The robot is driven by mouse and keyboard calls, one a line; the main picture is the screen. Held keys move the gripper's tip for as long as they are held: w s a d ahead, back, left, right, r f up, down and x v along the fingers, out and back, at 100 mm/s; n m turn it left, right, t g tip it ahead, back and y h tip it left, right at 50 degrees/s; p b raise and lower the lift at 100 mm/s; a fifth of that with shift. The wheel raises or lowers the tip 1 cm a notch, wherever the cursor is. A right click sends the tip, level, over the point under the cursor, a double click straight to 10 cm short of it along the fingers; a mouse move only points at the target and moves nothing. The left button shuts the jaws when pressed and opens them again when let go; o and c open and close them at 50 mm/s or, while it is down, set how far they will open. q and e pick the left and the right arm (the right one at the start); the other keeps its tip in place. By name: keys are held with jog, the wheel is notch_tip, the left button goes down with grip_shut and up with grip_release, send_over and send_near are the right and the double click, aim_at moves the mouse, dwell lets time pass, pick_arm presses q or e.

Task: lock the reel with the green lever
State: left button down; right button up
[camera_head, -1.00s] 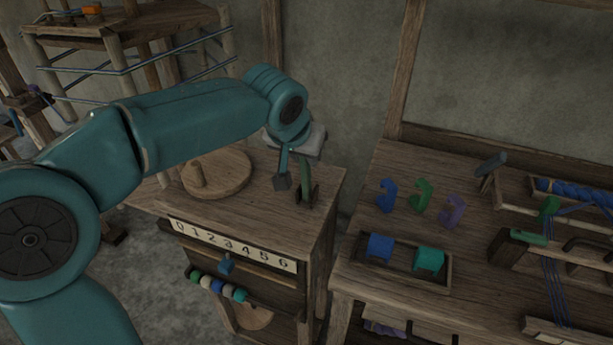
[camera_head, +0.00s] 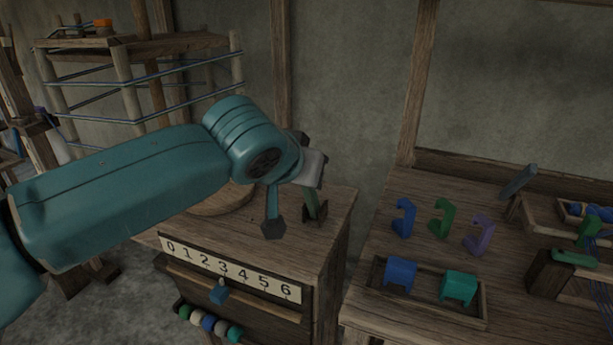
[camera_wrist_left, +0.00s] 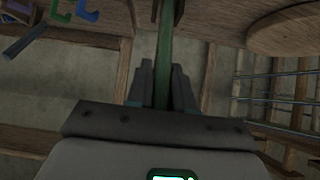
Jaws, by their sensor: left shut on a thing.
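The green lever (camera_head: 312,204) stands up from a dark bracket on the right part of the wooden cabinet top (camera_head: 338,204) in the head view. My left gripper (camera_head: 312,182) is shut on its upper part. In the left wrist view the lever (camera_wrist_left: 165,48) runs up between the two dark fingers (camera_wrist_left: 162,85). A round wooden disc (camera_head: 212,205), probably the reel, lies on the cabinet top left of the lever. My arm hides much of it in the head view. Part of the disc shows at the upper right of the wrist view (camera_wrist_left: 288,32). My right gripper is not in view.
A number strip (camera_head: 232,270) with a blue slider (camera_head: 219,294) is on the cabinet front, above a row of coloured beads (camera_head: 208,322). The table at right bears blue (camera_head: 403,217), green (camera_head: 441,217) and purple (camera_head: 479,234) hooks and a tray (camera_head: 424,308).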

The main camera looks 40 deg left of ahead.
pick_arm(q)
jog(key=c, duration=1.1)
grip_release()
jog(key=shift+s, duration=0.1)
jog(key=p+v, duration=0.3)
jog(key=v, duration=1.3)
jog(key=shift+d+r+p, duration=0.15)
jog(key=shift+p, duration=0.15)
jog(key=shift+s, duration=0.15)
